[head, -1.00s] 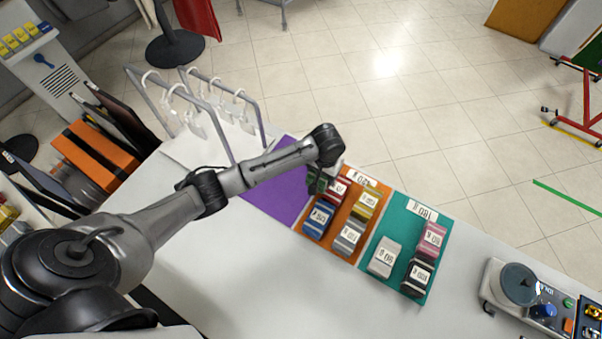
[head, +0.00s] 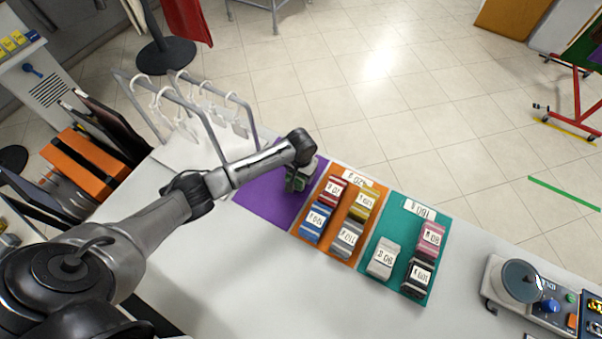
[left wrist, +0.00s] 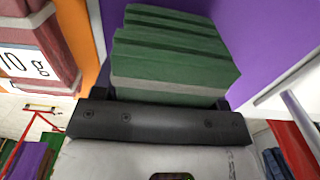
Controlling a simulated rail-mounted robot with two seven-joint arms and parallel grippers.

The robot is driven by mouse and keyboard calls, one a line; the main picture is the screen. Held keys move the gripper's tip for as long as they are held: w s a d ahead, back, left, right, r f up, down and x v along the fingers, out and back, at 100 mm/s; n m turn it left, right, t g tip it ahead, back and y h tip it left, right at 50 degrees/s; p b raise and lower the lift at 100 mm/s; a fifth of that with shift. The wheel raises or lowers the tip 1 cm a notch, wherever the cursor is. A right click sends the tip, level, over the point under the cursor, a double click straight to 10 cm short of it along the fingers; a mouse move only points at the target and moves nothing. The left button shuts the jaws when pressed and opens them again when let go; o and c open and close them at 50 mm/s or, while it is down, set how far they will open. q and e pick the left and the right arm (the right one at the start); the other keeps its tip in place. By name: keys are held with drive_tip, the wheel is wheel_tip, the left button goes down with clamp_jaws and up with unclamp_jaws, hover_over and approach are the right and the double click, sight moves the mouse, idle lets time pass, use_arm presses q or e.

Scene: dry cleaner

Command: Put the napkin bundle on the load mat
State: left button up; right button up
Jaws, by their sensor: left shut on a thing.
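My left gripper (head: 302,166) is shut on a green folded bundle (left wrist: 175,55), which fills the middle of the left wrist view. In the head view the green bundle (head: 296,182) is partly hidden under the gripper. It is over the right part of the bare purple mat (head: 262,200), near the orange mat (head: 338,245). I cannot tell whether it touches the purple mat. No mat's label clearly names it as the load mat. My right gripper is not in view.
The orange mat holds red, yellow, blue and grey labelled bundles. The teal mat (head: 397,243) holds several more. A hanger rack (head: 190,108) stands behind left of the purple mat. A device with a round plate (head: 520,283) is at the right. The front counter is clear.

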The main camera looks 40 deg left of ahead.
use_arm(q)
drive_tip(key=shift+f, duration=0.1)
drive_tip(key=shift+f, duration=0.15)
drive_tip(key=o, duration=1)
wheel_tip(320, 180, up, 12)
drive_tip(key=shift+f+p, duration=0.2)
drive_tip(key=shift+p, duration=0.9)
drive_tip(key=shift+r, duration=0.4)
